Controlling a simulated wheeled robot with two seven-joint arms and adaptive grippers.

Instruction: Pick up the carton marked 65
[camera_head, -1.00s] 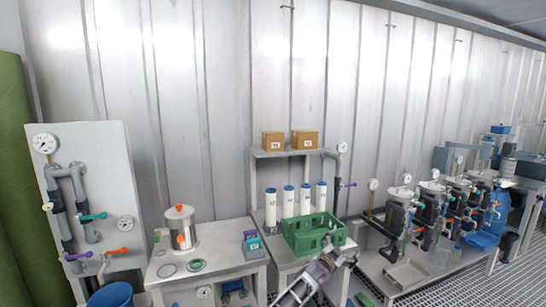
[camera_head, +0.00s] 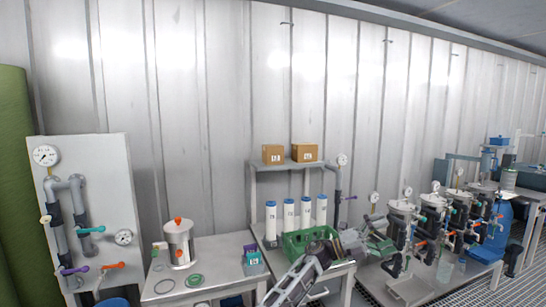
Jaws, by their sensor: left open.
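Two brown cartons stand side by side on the raised grey shelf (camera_head: 290,164) against the wall. The left carton (camera_head: 272,152) and the right carton (camera_head: 305,151) each carry a small white label on the front. The numbers are too small to read surely, so I cannot tell which is 65. My left arm rises from the bottom middle, in front of the green crate. My left gripper (camera_head: 376,240) is open, to the right of the crate, well below and right of both cartons. My right gripper is out of view.
Several white cylinders with blue caps (camera_head: 289,215) stand beneath the shelf, behind the green crate (camera_head: 290,244). A gauge on a pipe (camera_head: 342,160) stands just right of the shelf. Several vessels with valves (camera_head: 402,215) stand further right. The wall above the cartons is clear.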

